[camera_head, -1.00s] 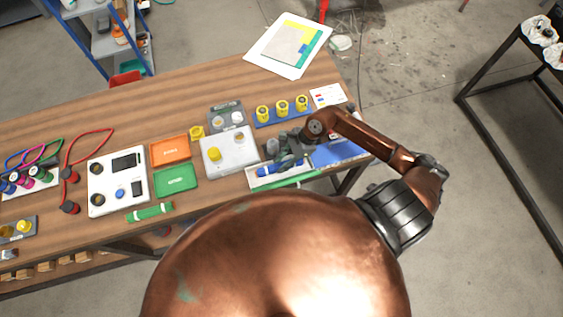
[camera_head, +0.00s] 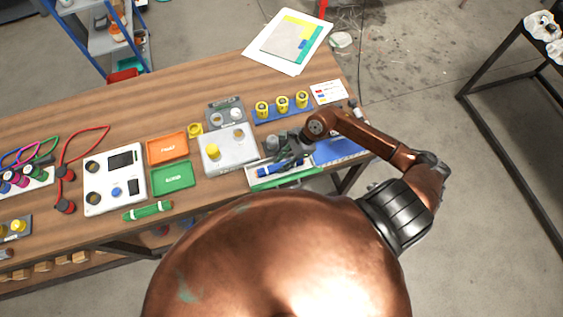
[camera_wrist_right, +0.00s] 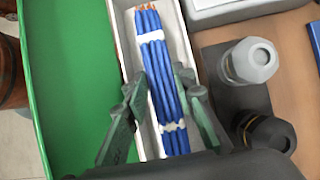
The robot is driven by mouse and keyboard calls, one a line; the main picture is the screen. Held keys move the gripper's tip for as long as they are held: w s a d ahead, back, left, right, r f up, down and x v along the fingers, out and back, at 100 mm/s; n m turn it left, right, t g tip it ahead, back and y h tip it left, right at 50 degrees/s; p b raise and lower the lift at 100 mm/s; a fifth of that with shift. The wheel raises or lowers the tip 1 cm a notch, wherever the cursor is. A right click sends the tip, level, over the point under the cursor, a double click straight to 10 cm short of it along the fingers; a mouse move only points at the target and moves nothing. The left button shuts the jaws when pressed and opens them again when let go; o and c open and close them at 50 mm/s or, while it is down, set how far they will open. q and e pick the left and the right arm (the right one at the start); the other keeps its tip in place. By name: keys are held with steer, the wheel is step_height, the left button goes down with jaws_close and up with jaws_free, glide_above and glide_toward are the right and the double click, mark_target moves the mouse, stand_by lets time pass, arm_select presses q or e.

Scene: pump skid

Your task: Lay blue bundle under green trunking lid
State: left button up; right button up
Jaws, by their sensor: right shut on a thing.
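The blue bundle (camera_head: 268,171) is several blue wires with copper ends and white ties. In the right wrist view, the bundle (camera_wrist_right: 152,40) lies lengthwise within the white trunking (camera_wrist_right: 122,32). My right gripper (camera_wrist_right: 158,82) has a finger on each side of the bundle and is shut on it. The gripper (camera_head: 284,160) also shows above the trunking in the head view. The green trunking lid (camera_wrist_right: 62,75) stands open along the trunking's left side in the wrist view; it is a green strip (camera_head: 292,181) along the near side in the head view. My left gripper is out of view.
A grey-white box (camera_head: 228,155) and a grey holder with round pegs (camera_wrist_right: 248,62) stand close beside the trunking. A green bundle (camera_head: 147,211) lies near the front edge. Orange (camera_head: 167,149) and green (camera_head: 172,176) trays lie further left.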

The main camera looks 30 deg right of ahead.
steer(key=shift+f+b, duration=0.45)
steer(key=shift+f, duration=0.15)
steer(key=o, duration=1.1)
steer(key=shift+v, duration=4)
